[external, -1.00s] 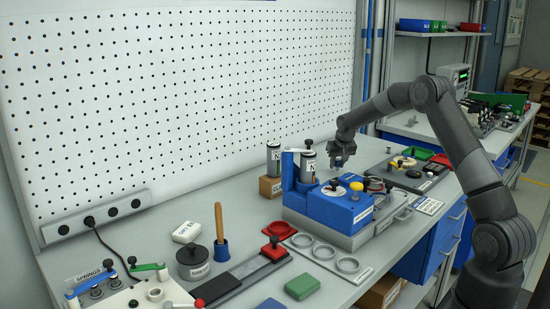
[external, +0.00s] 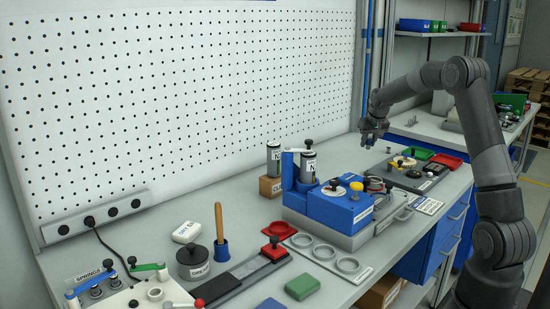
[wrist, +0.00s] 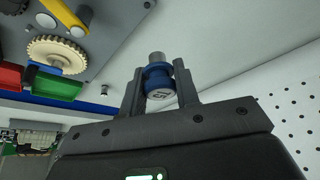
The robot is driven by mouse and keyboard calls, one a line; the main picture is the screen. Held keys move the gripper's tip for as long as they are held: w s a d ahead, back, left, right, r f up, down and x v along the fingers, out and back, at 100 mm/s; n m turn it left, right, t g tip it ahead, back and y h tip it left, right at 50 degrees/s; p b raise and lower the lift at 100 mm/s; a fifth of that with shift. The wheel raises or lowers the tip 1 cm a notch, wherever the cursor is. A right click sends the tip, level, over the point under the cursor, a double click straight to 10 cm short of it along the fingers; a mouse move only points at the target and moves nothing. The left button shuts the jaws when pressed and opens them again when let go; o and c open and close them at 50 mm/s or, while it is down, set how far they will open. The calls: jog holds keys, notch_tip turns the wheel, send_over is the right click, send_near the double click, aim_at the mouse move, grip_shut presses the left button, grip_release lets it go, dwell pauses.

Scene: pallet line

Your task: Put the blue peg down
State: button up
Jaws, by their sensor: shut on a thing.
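My gripper (external: 373,134) is shut on the blue peg (wrist: 158,80). In the wrist view the peg sits between the two fingers (wrist: 159,88), with a blue collar, a grey metal end and a light face with a dark mark. In the external view the gripper hangs above the bench, towards the pegboard side and behind the blue machine; the peg is too small there to make out clearly.
A grey plate (external: 421,184) with a cream gear and yellow bar lies nearby. Green (external: 419,153) and red (external: 447,161) trays are beside it. The blue machine (external: 340,209) stands nearer the camera. The pegboard (external: 180,100) rises behind. Bare bench lies between the gripper and pegboard.

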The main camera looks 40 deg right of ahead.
jog(key=r, duration=0.7)
jog(key=a+r, duration=0.1)
jog(key=r, duration=0.3)
jog(key=shift+w, duration=0.25)
jog(key=w+a+n+y, duration=0.1)
jog(key=w+a+n, duration=0.2)
jog(key=a, duration=1.1)
jog(key=w+a+n+y, duration=0.1)
jog(key=w+a+n, duration=0.15)
jog(key=a, duration=1.05)
jog(key=w+a+n+y, duration=0.1)
jog(key=w+a+n, duration=0.25)
jog(key=a, duration=1.05)
jog(key=s+a+n+y, duration=0.1)
jog(key=s+a+n, duration=0.1)
jog(key=a, duration=1.4)
jog(key=f, duration=1.7)
jog(key=shift+s+d+f, duration=0.1)
jog(key=shift+d+f, duration=0.25)
jog(key=shift+f, duration=2.05)
